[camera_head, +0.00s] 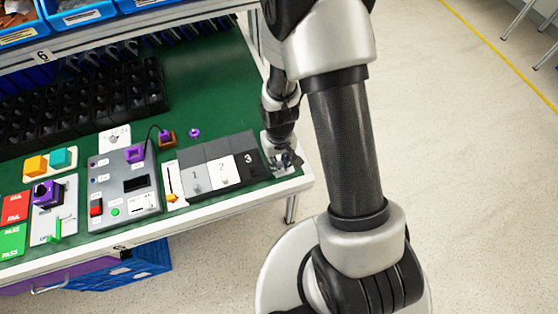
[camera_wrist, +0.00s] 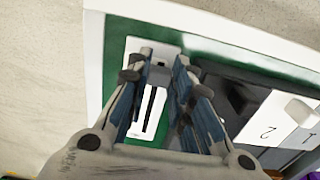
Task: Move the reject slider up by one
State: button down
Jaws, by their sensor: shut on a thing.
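A slider with a white plate (camera_wrist: 133,44), a dark lengthwise slot and a grey knob (camera_wrist: 159,75) shows in the wrist view. I cannot read a reject label on it. My gripper (camera_wrist: 163,66) has its fingers on either side of the grey knob and is shut on it. In the head view my gripper (camera_head: 286,161) is low at the right end of the green table and hides most of this slider.
Panels numbered 1, 2 and 3 (camera_head: 246,157) lie directly left of my gripper. A grey control box (camera_head: 123,186) and red and green plates (camera_head: 14,207) are farther left. Black bins (camera_head: 82,103) stand behind. The table's white edge (camera_head: 240,208) is close by.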

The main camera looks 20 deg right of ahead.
jog(key=shift+w, duration=1.3)
jog(key=c, duration=1.7)
grip_release()
notch_tip(320, 180, up, 12)
